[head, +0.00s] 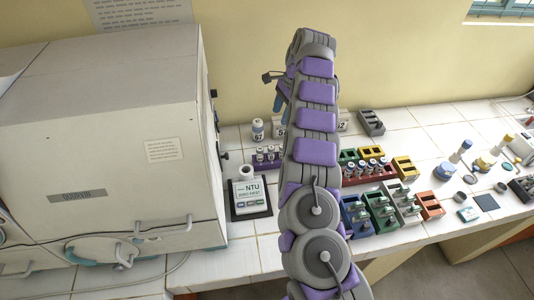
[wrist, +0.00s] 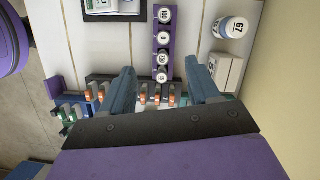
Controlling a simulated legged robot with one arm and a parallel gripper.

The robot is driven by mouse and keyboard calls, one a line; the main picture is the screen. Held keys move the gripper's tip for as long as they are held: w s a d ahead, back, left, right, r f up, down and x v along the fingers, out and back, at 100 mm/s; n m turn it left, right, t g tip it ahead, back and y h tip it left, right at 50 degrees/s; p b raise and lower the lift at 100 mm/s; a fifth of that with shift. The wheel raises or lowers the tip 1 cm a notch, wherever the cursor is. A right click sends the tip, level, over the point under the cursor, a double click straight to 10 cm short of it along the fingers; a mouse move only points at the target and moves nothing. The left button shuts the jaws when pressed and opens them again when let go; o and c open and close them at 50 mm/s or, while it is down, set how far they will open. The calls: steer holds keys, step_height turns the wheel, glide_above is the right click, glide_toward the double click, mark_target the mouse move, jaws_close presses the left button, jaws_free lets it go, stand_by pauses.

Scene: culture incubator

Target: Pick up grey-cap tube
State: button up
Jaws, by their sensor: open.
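My gripper (wrist: 160,72) is open in the wrist view, its two blue-grey fingers apart with nothing held. In the head view it shows only partly, behind my raised arm (head: 280,103). A purple rack (wrist: 154,45) with several pale round-capped, numbered tubes lies ahead of and between the fingers; it also shows in the head view (head: 257,166). Small orange-brown tubes with greyish tops (wrist: 144,97) stand in a dark rack beyond the fingers. In the head view, tubes with pale grey tops (head: 364,168) stand in a dark red rack. I cannot tell which one is the grey-cap tube.
A vial marked 67 (head: 258,130) stands near the wall. An NTU meter (head: 250,190) sits beside the big incubator (head: 110,130). Green, blue and orange racks (head: 432,206) crowd the bench right of my arm. Bare white tiles (head: 250,255) lie in front.

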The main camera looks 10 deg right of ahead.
steer(key=b, duration=0.3)
glide_above(272, 147)
step_height(272, 147, down, 12)
steer(key=shift+s+d+f, duration=0.1)
steer(key=shift+s+d, duration=0.05)
steer(key=shift+d+f, duration=0.1)
steer(key=shift+d, duration=0.15)
steer(key=shift+d+f, duration=0.5)
steer(key=shift+f, duration=0.25)
steer(key=x, duration=0.2)
steer(key=b+x, duration=0.1)
steer(key=shift+w+a+f, duration=0.2)
steer(key=shift+w+a, duration=0.05)
steer(key=shift+w, duration=0.05)
steer(key=shift+a, duration=0.65)
steer(key=shift+c, duration=0.9)
steer(key=shift+d, duration=0.8)
steer(key=c, duration=0.5)
steer(key=shift+c, duration=1.3)
steer(key=shift+a, duration=0.45)
jaws_close()
